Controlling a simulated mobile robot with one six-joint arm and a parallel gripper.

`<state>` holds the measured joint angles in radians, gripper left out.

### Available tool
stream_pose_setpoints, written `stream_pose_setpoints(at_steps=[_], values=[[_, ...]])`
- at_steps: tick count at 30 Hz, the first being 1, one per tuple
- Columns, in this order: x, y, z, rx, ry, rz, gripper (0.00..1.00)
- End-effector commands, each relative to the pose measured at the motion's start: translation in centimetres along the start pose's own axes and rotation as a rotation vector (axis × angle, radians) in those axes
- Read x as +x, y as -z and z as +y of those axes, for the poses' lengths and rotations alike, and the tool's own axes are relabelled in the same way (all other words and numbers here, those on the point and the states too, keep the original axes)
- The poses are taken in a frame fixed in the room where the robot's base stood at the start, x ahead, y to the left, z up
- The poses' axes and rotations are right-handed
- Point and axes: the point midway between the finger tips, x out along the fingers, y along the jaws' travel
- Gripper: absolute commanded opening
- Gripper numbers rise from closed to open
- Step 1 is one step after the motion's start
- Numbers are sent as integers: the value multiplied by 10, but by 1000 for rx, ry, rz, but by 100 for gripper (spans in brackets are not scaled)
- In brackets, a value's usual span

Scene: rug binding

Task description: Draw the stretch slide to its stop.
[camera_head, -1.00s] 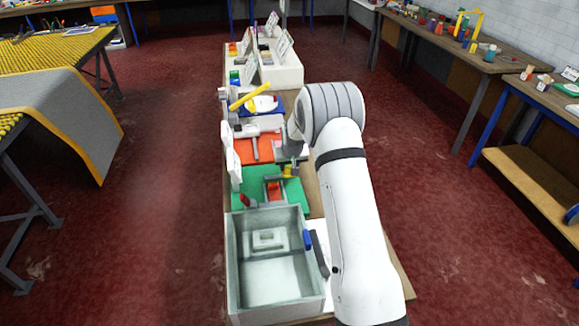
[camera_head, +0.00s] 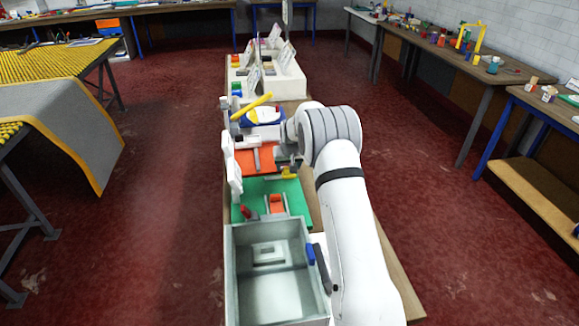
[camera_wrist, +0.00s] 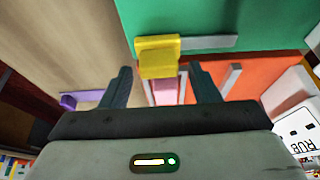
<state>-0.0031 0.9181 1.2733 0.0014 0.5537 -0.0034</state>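A yellow block (camera_wrist: 158,57) sits on a short grey rail (camera_wrist: 210,43) at the edge of the green board (camera_wrist: 200,18); I take it for the stretch slide, though no label on it is legible. It overhangs toward the orange board (camera_wrist: 265,75). In the head view the yellow block (camera_head: 288,172) shows at the green board's far right corner. My gripper (camera_wrist: 160,75) is open, its dark fingers on either side of the yellow block's line. I see no clear contact. In the head view the fingers are hidden behind my wrist.
An orange-red block (camera_head: 275,203) and a red knob (camera_head: 250,214) are on the green board. A grey open box (camera_head: 230,275) stands nearer. A blue unit with a white dish (camera_head: 262,116) and yellow handle is beyond. A purple bracket (camera_wrist: 68,102) lies left of my fingers.

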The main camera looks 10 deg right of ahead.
Motion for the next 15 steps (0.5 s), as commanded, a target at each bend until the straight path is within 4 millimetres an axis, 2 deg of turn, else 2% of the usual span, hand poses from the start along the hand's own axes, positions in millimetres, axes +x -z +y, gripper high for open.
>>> stream_pose_setpoints(at_steps=[9,15], values=[[-2,-1,1,1,0,-2,58],[-26,-1,1,1,0,0,58]])
